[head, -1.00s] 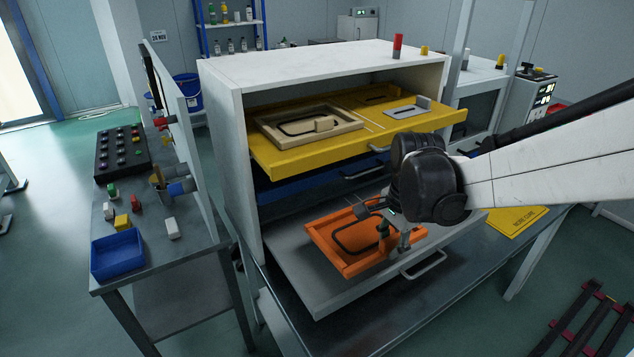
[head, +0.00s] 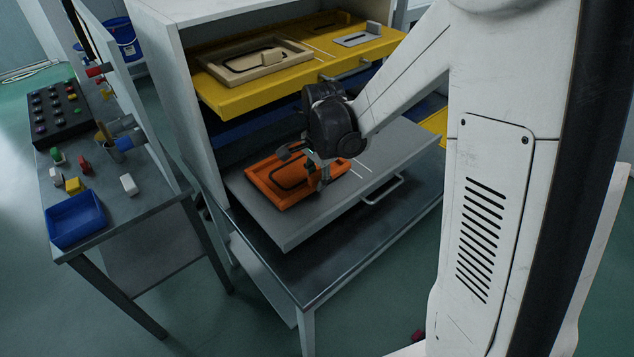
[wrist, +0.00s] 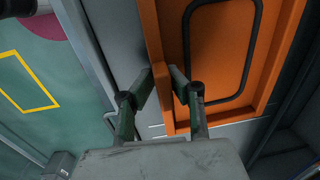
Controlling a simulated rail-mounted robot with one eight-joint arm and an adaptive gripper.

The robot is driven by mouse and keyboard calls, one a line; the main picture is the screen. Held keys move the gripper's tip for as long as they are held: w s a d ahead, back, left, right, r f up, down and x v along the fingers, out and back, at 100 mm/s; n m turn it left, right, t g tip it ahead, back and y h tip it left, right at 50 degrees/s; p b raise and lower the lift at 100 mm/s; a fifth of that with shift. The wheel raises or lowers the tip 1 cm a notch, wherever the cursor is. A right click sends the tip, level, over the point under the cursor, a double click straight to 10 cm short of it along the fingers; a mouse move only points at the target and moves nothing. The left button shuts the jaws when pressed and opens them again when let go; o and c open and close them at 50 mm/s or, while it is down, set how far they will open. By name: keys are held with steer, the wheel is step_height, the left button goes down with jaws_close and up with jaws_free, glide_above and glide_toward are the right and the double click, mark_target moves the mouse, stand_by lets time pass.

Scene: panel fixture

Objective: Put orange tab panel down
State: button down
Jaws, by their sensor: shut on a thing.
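The orange tab panel (head: 264,182) is a shallow orange frame with a dark rounded outline inside. It lies flat over the left part of the grey drawer (head: 285,230). I cannot tell whether its underside touches the drawer. My gripper (head: 318,178) is at the panel's right side in the head view, shut on it. In the wrist view the fingertips (wrist: 165,76) close on the panel's orange edge (wrist: 153,38), and its inner face (wrist: 220,35) shows beside them. The grip point is partly hidden by the fingers.
Above is a yellow drawer (head: 240,98), pulled out, with a beige frame (head: 225,72) and a grey plate (head: 357,40). The grey drawer is bare on its right, with white lines. A side table at left holds a blue tray (head: 75,220) and a button box (head: 57,115).

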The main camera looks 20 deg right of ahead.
steer(key=shift+f, duration=0.75)
steer(key=c, duration=1.7)
jaws_free()
step_height(320, 180, up, 11)
steer(key=s+r+n+t, duration=0.2)
steer(key=s+n, duration=0.2)
steer(key=s, duration=0.2)
steer(key=s+r+n+t, duration=0.2)
steer(key=s+r+n, duration=0.1)
steer(key=s+n, duration=0.2)
steer(key=s+r+n+t, duration=0.2)
steer(key=s+r+n, duration=0.1)
steer(key=s, duration=0.6)
steer(key=shift+s+d+r+n, duration=0.1)
steer(key=shift+s+r+n, duration=0.1)
steer(key=shift+n, duration=0.6)
